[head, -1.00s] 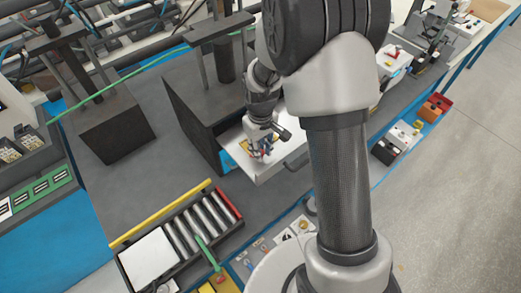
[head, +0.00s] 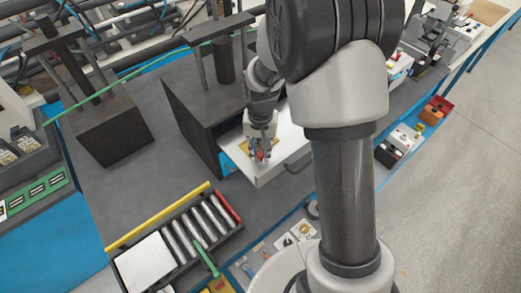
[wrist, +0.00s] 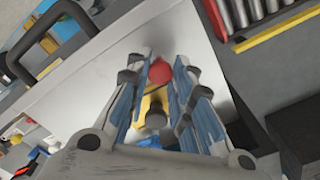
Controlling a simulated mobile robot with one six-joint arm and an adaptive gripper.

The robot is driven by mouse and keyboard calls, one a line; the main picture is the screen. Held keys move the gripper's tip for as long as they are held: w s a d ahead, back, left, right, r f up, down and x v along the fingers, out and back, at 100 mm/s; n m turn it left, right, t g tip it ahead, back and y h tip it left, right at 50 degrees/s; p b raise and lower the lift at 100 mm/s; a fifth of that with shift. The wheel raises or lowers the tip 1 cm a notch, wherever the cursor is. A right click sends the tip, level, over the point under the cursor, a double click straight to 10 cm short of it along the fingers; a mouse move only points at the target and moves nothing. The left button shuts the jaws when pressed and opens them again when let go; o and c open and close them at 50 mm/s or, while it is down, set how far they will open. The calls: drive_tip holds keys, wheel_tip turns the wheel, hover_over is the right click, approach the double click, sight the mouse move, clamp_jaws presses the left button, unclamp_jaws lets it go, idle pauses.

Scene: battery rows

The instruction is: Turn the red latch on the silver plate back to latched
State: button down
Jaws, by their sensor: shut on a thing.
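The silver plate (head: 288,142) sticks out from the front of a dark box, and its bare surface fills much of the wrist view (wrist: 95,82). The red latch (wrist: 160,72) shows as a rounded red end between my fingertips, with a yellow piece (wrist: 148,104) and a grey knob (wrist: 155,121) closer to the wrist camera. My gripper (wrist: 164,66) is shut on the red latch, its blue-padded fingers on either side. In the head view, my gripper (head: 260,154) is low over the plate with a bit of red (head: 260,155) at its tips. The latch's lower part is hidden.
A dark handle (head: 298,164) sits on the plate's front edge. The dark box (head: 191,125) stands behind and left of the plate. A roller tray (head: 205,226) with a yellow bar (head: 160,215) lies in front at left. The grey bench between is clear.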

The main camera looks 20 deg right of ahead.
sight(261, 154)
idle(0.3)
drive_tip(key=c, duration=1.4)
unclamp_jaws()
drive_tip(key=shift+o, duration=0.2)
wheel_tip(261, 154, up, 12)
